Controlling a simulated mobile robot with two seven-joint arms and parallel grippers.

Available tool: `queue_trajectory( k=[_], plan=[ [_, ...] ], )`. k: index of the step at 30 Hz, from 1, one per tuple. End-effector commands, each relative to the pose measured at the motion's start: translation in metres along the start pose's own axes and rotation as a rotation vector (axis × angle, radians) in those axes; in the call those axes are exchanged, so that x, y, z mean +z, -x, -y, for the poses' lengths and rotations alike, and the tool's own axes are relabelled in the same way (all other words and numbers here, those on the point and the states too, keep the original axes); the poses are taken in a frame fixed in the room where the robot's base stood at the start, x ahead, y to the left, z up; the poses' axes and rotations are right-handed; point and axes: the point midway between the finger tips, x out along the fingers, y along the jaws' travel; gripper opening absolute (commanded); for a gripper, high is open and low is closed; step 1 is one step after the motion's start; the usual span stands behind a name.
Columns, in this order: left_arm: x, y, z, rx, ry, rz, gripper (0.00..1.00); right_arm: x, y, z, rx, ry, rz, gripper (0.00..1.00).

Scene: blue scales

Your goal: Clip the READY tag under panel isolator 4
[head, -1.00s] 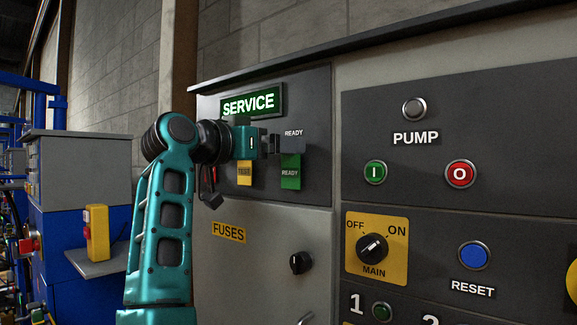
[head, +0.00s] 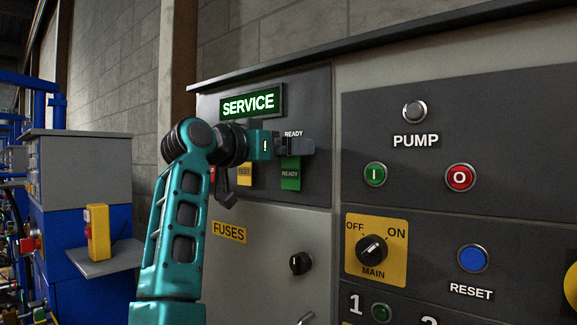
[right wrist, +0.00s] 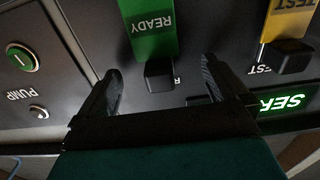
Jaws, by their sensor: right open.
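The green READY tag (head: 290,174) hangs on the dark panel below the READY label. In the right wrist view the tag (right wrist: 151,28) appears upside down, with a black block (right wrist: 160,74) at its end. My right gripper (head: 308,146) is in front of that block and hides it in the head view. In the right wrist view its fingers (right wrist: 161,72) are open, one on each side of the block, apart from it and empty. Panel isolator 4 is not in view; only the numbers 1 (head: 356,304) and 2 show at the bottom edge. My left gripper is not in view.
A yellow TEST tag (head: 244,174) hangs left of the READY tag, with a red tag (head: 212,174) partly hidden beyond it. The lit SERVICE sign (head: 249,104) is above. A MAIN knob (head: 372,249), PUMP buttons and a blue RESET button (head: 473,257) are at right.

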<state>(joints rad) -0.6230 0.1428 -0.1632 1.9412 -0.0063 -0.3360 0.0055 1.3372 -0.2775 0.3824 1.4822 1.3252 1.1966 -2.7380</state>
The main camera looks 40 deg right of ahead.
Motion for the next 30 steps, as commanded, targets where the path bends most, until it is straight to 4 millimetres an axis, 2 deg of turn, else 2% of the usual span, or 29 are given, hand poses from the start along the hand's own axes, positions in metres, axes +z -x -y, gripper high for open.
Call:
queue_trajectory(
  k=[17,30],
  plan=[
    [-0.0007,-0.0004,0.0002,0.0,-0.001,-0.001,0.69,-0.0003,0.0,-0.0001,0.0,-0.001,0.0,1.0],
    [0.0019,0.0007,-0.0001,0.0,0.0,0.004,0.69,-0.0002,0.0,-0.0001,0.0,0.0,0.0,0.59]
  ],
)
